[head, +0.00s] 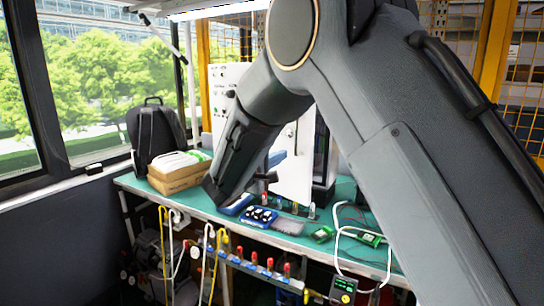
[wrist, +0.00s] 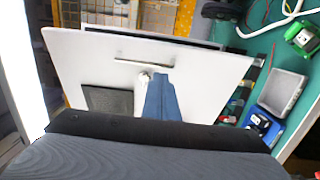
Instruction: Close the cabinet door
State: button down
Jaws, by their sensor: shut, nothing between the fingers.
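The cabinet door (wrist: 205,68) is a flat white panel with a slim metal handle (wrist: 147,64) and a dark grey rectangle on its face. It fills the middle of the wrist view, and a dark strip shows behind its far edge. In the head view the white door (head: 296,165) stands on the bench, partly hidden by my arm. My gripper (wrist: 158,78), with blue fingers, is shut and empty. It is in front of the door's face, close to the handle; I cannot tell whether it touches. In the head view the arm hides most of it.
A grey tray (wrist: 281,92) lies right of the door. Valves and hoses line the bench front.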

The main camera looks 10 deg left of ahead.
aim_at(296, 148)
jog(key=p+x, duration=0.2)
jog(key=x, duration=0.4)
jog(key=shift+w, duration=0.3)
jog(key=shift+d, duration=0.15)
jog(key=shift+d, duration=0.1)
